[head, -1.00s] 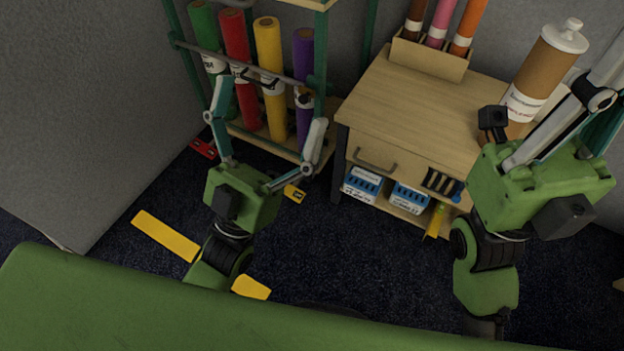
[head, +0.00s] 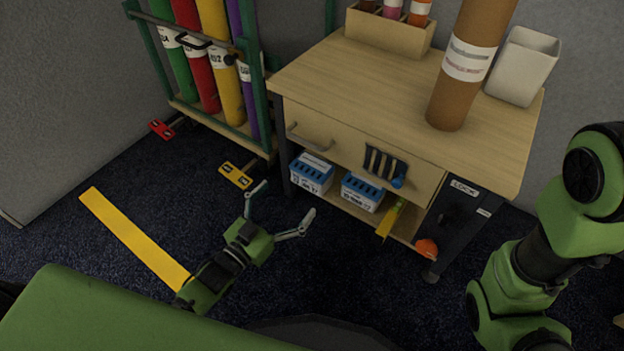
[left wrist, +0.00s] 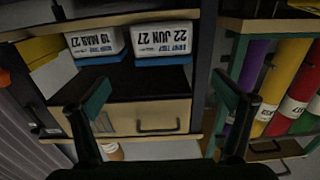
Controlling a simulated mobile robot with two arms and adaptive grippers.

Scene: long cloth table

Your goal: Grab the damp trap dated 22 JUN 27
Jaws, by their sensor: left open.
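Two white and blue damp traps stand on the low shelf of the wooden cart. The trap dated 22 JUN 27 (head: 311,174) is the left one in the head view. In the upside-down left wrist view it is the right one (left wrist: 162,42), its date readable. The other trap (head: 362,191) stands beside it; its label in the left wrist view (left wrist: 97,43) seems to read 19 MAR 27. My left gripper (head: 285,203) is open and empty, in front of and apart from the 22 JUN 27 trap. My right arm shows at the right, its gripper out of view.
A drawer with a handle (head: 305,138) is above the shelf. A yellow tool (head: 389,221) sticks out at the shelf's right, near an orange item (head: 426,248). A rack with coloured rolls (head: 213,55) stands left of the cart.

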